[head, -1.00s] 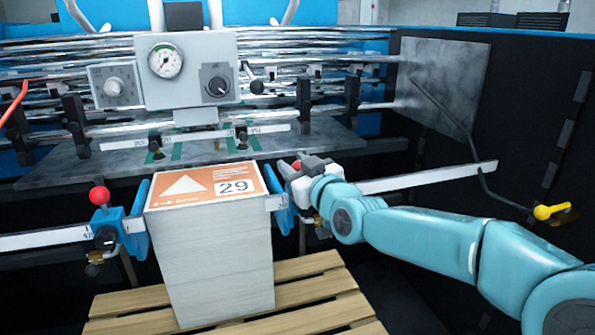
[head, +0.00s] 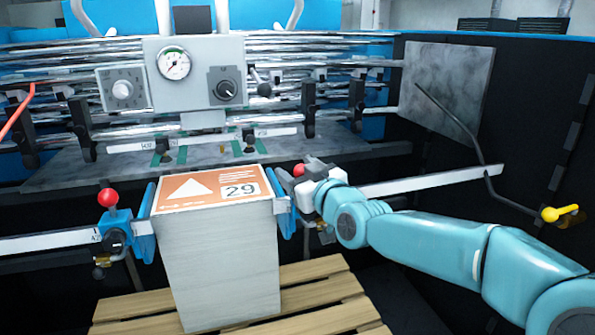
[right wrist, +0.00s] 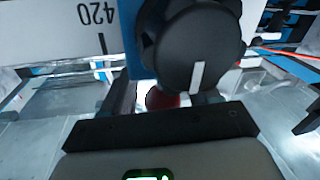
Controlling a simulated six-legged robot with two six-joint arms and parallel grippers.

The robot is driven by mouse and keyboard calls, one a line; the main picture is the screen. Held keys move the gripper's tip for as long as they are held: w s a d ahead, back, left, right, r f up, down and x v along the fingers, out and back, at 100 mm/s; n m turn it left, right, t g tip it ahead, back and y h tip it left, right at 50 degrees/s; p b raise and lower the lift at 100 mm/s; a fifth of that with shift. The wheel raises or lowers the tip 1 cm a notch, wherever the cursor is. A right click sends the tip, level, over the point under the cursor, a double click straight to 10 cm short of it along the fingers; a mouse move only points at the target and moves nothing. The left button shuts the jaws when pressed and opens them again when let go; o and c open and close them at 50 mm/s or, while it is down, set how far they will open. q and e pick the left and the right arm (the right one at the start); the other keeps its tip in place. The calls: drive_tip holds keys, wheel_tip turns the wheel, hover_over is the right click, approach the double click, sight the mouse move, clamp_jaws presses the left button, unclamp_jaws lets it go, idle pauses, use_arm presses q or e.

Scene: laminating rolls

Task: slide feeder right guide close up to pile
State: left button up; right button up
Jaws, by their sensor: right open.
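The paper pile (head: 218,255) stands upright, its orange top sheet (head: 210,188) marked 29. The blue right guide (head: 286,217) stands close at the pile's right side; I cannot tell whether they touch. Its red ball knob (head: 298,170) shows just above it. My right gripper (head: 303,180) is open at this guide's knob. In the right wrist view the red ball (right wrist: 161,98) lies between the open fingers (right wrist: 160,95), partly hidden behind a black knob (right wrist: 192,45). My left gripper is out of view.
The left guide (head: 143,235) with its red knob (head: 107,198) stands at the pile's left. The right scale bar (head: 430,182) runs toward a yellow-handled crank (head: 558,213). A wooden pallet (head: 325,300) lies below. A gauge box (head: 195,75) stands behind the pile.

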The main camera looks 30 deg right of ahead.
drive_tip(key=shift+s+a+r, duration=0.1)
drive_tip(key=shift+s, duration=0.4)
drive_tip(key=s+b, duration=0.3)
drive_tip(key=s, duration=1.2)
drive_tip(key=shift+s+a+b, duration=0.15)
drive_tip(key=shift+a+b, duration=0.15)
drive_tip(key=shift+b, duration=0.05)
